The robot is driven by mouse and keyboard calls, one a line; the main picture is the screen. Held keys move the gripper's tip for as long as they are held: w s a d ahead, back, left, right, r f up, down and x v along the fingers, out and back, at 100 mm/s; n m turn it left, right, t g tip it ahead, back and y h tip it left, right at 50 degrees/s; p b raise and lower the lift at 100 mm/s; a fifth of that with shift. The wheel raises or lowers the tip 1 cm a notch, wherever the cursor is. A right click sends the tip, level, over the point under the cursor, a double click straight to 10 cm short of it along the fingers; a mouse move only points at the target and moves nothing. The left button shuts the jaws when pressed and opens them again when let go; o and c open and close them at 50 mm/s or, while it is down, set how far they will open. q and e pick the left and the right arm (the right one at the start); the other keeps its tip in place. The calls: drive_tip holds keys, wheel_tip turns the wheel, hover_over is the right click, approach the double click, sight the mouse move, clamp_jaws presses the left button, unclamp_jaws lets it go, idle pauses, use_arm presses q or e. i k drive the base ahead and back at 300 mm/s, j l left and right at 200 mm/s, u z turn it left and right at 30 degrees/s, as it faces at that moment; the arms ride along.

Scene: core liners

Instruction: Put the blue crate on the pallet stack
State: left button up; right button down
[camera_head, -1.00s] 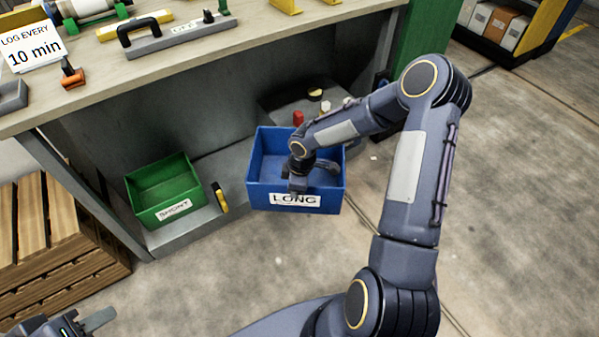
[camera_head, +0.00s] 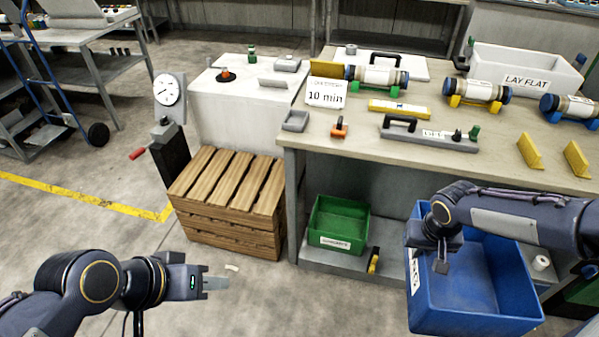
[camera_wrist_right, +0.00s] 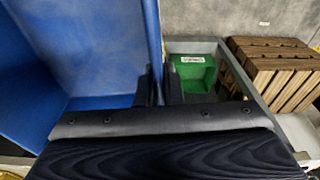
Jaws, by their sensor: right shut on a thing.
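The blue crate (camera_head: 470,285) is at the lower right of the head view, raised in front of the workbench. It is open-topped and looks empty, with a white label on its left wall. My right gripper (camera_head: 441,262) is shut on that wall; the right wrist view shows the wall (camera_wrist_right: 153,35) between its fingers (camera_wrist_right: 158,88). The pallet stack (camera_head: 225,200) is brown slatted wood, left of the workbench, and its top looks bare. My left gripper (camera_head: 215,284) is empty in front of the stack, low in the view; its finger gap is not clear.
The workbench (camera_head: 345,155) holds core liners, a "10 min" sign and tools. A green crate (camera_head: 340,222) and a yellow-black tool (camera_head: 374,262) sit on its lower shelf. A dial gauge stand (camera_head: 170,110) and white cabinet (camera_head: 240,110) stand behind the pallets.

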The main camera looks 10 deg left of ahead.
sight(233, 174)
drive_tip(key=j+u, duration=0.1)
drive_tip(key=u, duration=0.3)
drive_tip(key=j+u, duration=0.1)
drive_tip(key=u, duration=0.35)
drive_tip(key=i+j+u, duration=0.1)
drive_tip(key=u, duration=0.7)
drive_tip(key=i+u, duration=0.25)
drive_tip(key=i, duration=0.15)
drive_tip(key=i+u, duration=0.25)
drive_tip(key=i, duration=0.15)
drive_tip(key=i+j, duration=0.1)
drive_tip(key=i, duration=0.55)
drive_tip(key=i+j+z, duration=0.1)
drive_tip(key=i, duration=0.6)
drive_tip(key=i+z, duration=0.2)
drive_tip(key=z, duration=0.15)
drive_tip(key=i+z, duration=0.15)
drive_tip(key=z, duration=0.25)
drive_tip(key=i+j+z, duration=0.15)
drive_tip(key=z, duration=0.2)
drive_tip(key=i+z, duration=0.65)
drive_tip(key=z, duration=0.25)
